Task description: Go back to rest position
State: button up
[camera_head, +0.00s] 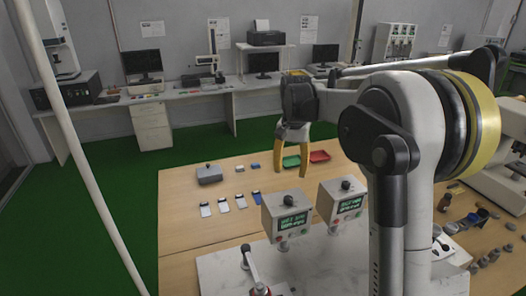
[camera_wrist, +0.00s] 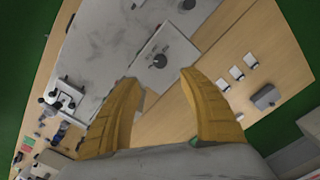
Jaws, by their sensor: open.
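My gripper (camera_head: 292,170) hangs from my raised arm above the wooden table (camera_head: 185,235), with its yellow fingers pointing down. In the head view it appears just behind the two grey display boxes, clear of the tabletop. In the wrist view my gripper (camera_wrist: 160,78) has its two fingers wide apart, with nothing between them. Past the fingertips, a display box with a black knob (camera_wrist: 160,61) shows from above. My arm hides part of the table's right side in the head view.
The left display box (camera_head: 287,217) and right display box (camera_head: 343,205) stand on the table. A grey box (camera_head: 209,174), several small devices, a green tray (camera_head: 291,162) and a red tray (camera_head: 319,156) lie behind them. A microscope (camera_head: 500,180) stands right. Green floor (camera_head: 135,215) is open at left.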

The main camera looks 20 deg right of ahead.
jog(key=s+a+f+n+t+b, duration=0.2)
jog(key=s+a+b, duration=0.2)
jog(key=s+b, duration=0.15)
jog(key=s+a+f+n+t+b, duration=0.1)
jog(key=s+a+f+n+b, duration=0.1)
jog(key=s+a+b, duration=0.35)
jog(key=s+a+f+n+t+b, duration=0.3)
jog(key=s+f+b, duration=0.4)
jog(key=s+f, duration=0.6)
jog(key=s+t, duration=0.1)
jog(key=s, duration=0.1)
jog(key=shift+s+f+n, duration=0.3)
jog(key=shift+s+n, duration=0.05)
jog(key=shift+n, duration=0.05)
